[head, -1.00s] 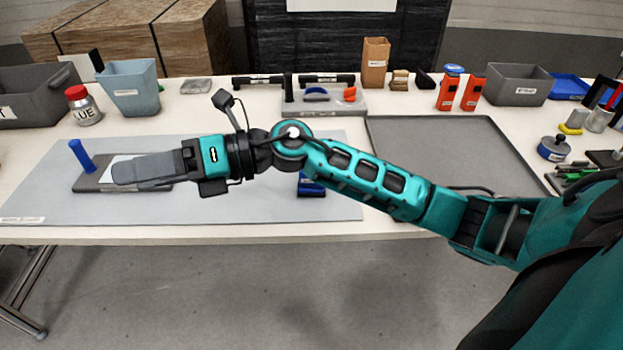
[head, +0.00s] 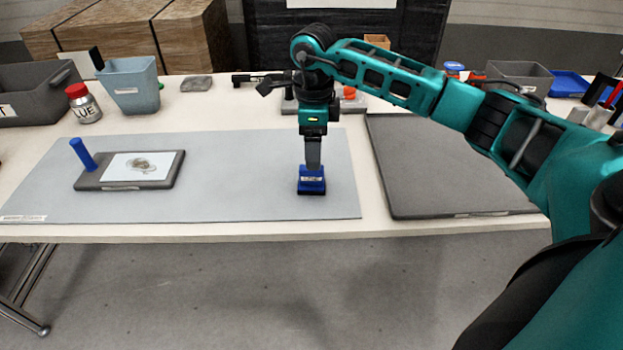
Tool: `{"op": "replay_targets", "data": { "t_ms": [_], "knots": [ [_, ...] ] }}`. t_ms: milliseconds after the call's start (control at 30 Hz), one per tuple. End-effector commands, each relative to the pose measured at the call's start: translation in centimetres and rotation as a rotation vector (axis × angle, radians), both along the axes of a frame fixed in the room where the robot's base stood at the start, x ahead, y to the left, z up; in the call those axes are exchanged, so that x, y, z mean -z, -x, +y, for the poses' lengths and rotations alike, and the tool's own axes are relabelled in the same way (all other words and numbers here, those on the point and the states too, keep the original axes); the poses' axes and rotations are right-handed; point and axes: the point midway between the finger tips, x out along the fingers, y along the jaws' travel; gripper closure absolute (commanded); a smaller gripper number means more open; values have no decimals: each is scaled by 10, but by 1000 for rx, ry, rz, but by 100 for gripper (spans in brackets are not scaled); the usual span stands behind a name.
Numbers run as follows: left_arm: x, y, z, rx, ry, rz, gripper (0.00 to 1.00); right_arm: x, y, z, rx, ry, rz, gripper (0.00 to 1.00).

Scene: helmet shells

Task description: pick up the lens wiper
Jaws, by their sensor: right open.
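My left gripper is not in view.
A grey board (head: 88,182) with a blue post and a white sheet lies on the mat's left. A grey tray (head: 400,205) is to the right.

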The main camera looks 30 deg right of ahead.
Motion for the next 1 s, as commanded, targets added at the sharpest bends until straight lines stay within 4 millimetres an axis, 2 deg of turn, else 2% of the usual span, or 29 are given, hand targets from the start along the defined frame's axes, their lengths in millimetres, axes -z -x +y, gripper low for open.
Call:
{"op": "replay_targets", "data": {
  "t_ms": [100, 333, 600, 900, 1000],
  "knots": [
    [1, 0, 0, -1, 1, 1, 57, 19, 1, 0, 1, -1, 3, 26],
    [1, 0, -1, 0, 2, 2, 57, 36, 2, 3, -2, -3, 3, 26],
    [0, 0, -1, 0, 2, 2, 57, 73, 4, 8, 0, -3, 1, 26],
    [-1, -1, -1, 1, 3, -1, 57, 79, 3, 7, -1, -3, -1, 26],
    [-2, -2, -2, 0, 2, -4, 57, 79, 3, 7, -1, -3, -1, 34]
  ]
}}
